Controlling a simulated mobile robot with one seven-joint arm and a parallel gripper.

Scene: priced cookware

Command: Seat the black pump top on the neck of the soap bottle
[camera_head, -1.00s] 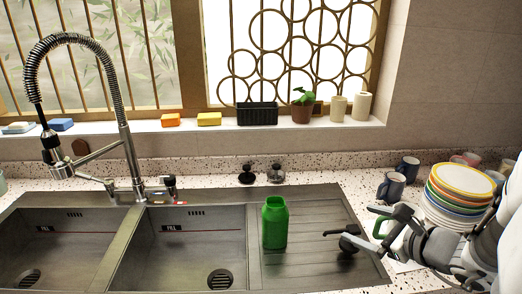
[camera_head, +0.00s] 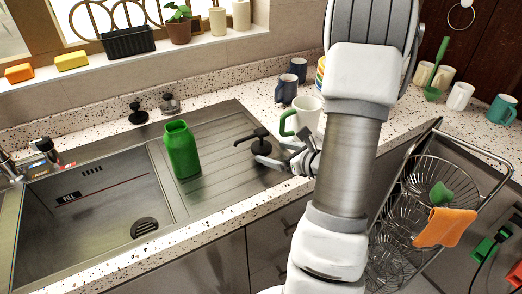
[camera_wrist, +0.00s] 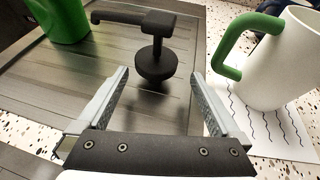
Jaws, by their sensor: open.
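The green soap bottle (camera_head: 182,150) stands upright on the ribbed drainboard beside the sink bowl, its open neck up. Its lower part also shows at the top left of the wrist view (camera_wrist: 62,20). The black pump top (camera_head: 260,146) stands on the drainboard to the right of the bottle, its spout pointing left. In the wrist view the pump top (camera_wrist: 155,62) is just beyond the fingertips, roughly centred between them. My gripper (camera_wrist: 159,75) is open and empty, with its fingers pointing at the pump top; it also shows in the head view (camera_head: 279,158).
A white jug with a green handle (camera_wrist: 278,62) stands close to the right of my gripper. A black knob-like piece (camera_head: 137,113) and a grey one (camera_head: 169,104) stand behind the sink. A wire dish rack (camera_head: 415,185) is at the right. The drainboard around the pump top is clear.

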